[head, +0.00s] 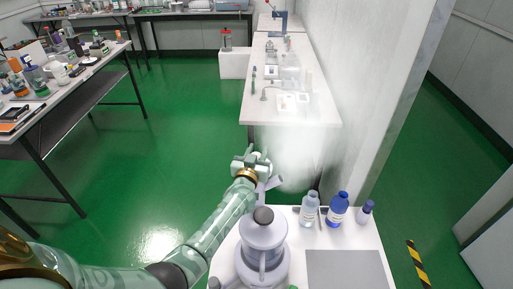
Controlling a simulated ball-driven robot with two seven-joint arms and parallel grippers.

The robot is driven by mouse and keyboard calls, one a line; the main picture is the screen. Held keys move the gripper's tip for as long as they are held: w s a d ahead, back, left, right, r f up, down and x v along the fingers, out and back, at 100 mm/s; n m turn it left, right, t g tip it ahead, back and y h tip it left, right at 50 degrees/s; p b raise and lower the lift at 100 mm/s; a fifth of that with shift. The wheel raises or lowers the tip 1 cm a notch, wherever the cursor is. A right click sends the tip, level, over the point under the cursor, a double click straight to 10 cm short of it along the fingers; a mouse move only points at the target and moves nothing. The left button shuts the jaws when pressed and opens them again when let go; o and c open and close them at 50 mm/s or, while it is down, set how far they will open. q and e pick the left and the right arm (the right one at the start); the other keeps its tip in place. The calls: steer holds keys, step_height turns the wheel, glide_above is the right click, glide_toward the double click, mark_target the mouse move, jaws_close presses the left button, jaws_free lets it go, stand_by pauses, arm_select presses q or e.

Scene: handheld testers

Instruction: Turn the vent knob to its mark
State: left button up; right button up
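A lavender-grey round vessel (263,250) stands on the white table at the bottom centre. A dark round knob (263,215) sits on its top; no mark on it can be made out. A grey, spout-like piece (273,183) shows just behind the vessel. My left arm reaches in from the lower left. My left gripper (252,161) is beyond the vessel, above the table's far edge in the picture and apart from the knob. It is too small to tell whether its fingers are open. My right gripper is not in view.
On the white table (300,222) stand a clear bottle (309,208), a blue-capped bottle (338,209) and a small purple-capped bottle (364,212). A grey mat (347,270) lies to the right. A partition wall (365,90) rises behind. Green floor is open at left.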

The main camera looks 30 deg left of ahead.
arm_select(q)
steer(key=shift+n+y, duration=0.4)
steer(key=shift+y, duration=0.2)
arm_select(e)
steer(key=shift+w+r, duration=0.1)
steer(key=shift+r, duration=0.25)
arm_select(q)
steer(key=o, duration=1)
steer(key=shift+c, duration=0.2)
step_height(320, 180, up, 4)
steer(key=p, duration=0.3)
steer(key=shift+f+p, duration=0.15)
steer(key=shift+p, duration=0.15)
steer(key=s+d+r+p, duration=0.6)
steer(key=s+r+p, duration=0.3)
steer(key=p, duration=0.7)
steer(key=s, duration=0.3)
steer(key=shift+s+p, duration=0.35)
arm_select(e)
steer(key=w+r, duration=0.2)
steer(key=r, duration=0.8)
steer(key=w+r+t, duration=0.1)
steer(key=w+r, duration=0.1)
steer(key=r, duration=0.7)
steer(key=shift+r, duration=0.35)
